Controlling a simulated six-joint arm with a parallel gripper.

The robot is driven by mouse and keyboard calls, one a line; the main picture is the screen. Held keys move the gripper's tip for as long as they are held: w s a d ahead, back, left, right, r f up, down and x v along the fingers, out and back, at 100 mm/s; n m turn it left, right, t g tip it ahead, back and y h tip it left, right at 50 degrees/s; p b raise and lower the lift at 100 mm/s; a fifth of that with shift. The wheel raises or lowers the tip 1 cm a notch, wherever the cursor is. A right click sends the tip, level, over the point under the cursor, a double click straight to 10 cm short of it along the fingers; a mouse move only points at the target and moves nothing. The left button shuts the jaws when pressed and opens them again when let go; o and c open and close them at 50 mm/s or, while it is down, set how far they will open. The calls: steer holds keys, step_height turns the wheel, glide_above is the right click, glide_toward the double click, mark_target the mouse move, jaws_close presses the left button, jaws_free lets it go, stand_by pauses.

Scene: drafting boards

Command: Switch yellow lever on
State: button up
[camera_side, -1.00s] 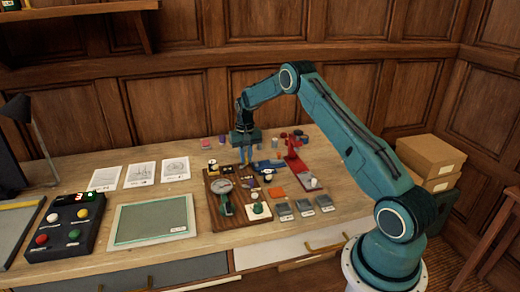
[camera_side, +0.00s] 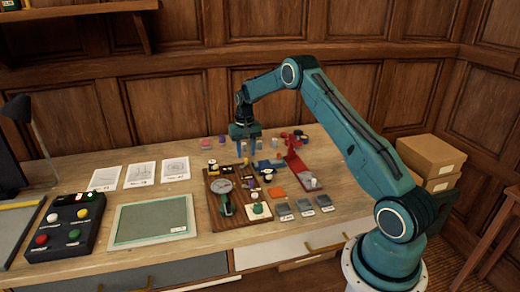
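A brown wooden board (camera_side: 240,222) on the table carries a round gauge (camera_side: 222,186), a green-handled part below it, and several small switches and knobs. Small yellowish parts show near the board's back edge, one at the back left (camera_side: 212,163) and one at the right (camera_side: 267,178). They are too small to tell which is the yellow lever or how it is set. My gripper (camera_side: 246,151) points down above the back edge of the board. Its blue fingers look apart, with nothing seen between them. It hides part of what lies behind it.
A red stand (camera_side: 295,168) and small blue items lie right of the board. Grey blocks (camera_side: 284,211) sit at its front right. A green-edged panel (camera_side: 152,221), a black button box (camera_side: 64,230) and paper sheets (camera_side: 140,174) lie to the left.

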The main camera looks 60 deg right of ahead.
mark_target(246, 158)
step_height(246, 158, up, 11)
steer(key=shift+r, duration=0.15)
stand_by(0.4)
steer(key=s+a+r+n+t, duration=0.1)
steer(key=s+a+r+n, duration=0.1)
steer(key=s+a+r, duration=0.65)
steer(key=s+a+r+n+t, duration=0.2)
steer(key=s+a+r, duration=0.3)
steer(key=a+r, duration=0.5)
steer(key=s+a+f+n+t, duration=0.1)
steer(key=s+a, duration=0.4)
steer(key=s, duration=0.5)
steer(key=s+a+f+n+t, duration=0.1)
steer(key=s+a+f+n, duration=0.2)
steer(key=s+a, duration=0.3)
steer(key=s, duration=0.5)
steer(key=shift+f+t, duration=0.25)
steer(key=shift+t, duration=0.05)
